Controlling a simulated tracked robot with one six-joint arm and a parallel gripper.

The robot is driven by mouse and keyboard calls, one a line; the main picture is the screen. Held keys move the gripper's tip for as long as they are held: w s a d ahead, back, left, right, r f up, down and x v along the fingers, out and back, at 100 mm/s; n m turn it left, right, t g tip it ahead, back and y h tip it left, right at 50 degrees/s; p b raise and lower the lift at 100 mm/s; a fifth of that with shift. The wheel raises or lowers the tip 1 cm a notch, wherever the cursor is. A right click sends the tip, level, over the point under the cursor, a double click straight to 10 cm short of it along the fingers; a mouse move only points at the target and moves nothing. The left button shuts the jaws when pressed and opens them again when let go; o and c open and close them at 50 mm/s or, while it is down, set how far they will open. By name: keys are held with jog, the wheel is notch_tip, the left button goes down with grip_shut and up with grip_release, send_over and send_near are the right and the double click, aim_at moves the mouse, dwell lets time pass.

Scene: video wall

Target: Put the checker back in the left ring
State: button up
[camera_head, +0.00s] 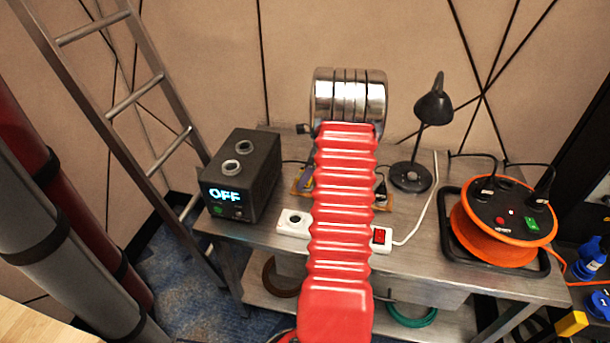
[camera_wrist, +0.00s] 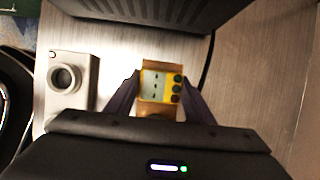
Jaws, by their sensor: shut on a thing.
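The checker (camera_wrist: 155,87) is a small yellow device with a pale screen and dark round buttons. In the wrist view my gripper (camera_wrist: 160,93) is shut on it, one dark finger at each side. In the head view my red ribbed arm hides most of the gripper and the checker. A dark box (camera_head: 258,188) with a lit "OFF" display stands to the left of my arm. Two grey rings sit on its top, the left one (camera_head: 231,166) nearer and the right one (camera_head: 245,147) farther back. Both look empty. The box's ribbed side (camera_wrist: 150,12) shows at the wrist view's top.
A white power strip (camera_head: 381,240) with a red switch lies under my arm; its socket end (camera_wrist: 68,82) is left in the wrist view. A black lamp (camera_head: 433,108) and an orange cable reel (camera_head: 500,225) stand to the right. A ladder (camera_head: 110,105) leans at left.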

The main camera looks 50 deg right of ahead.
jog(key=shift+f, duration=0.35)
jog(key=o, duration=1.4)
jog(key=shift+c, duration=0.2)
jog(key=shift+o, duration=0.2)
jog(key=o, duration=0.3)
jog(key=shift+o, duration=0.2)
jog(key=shift+r, duration=0.1)
jog(key=shift+r, duration=2.95)
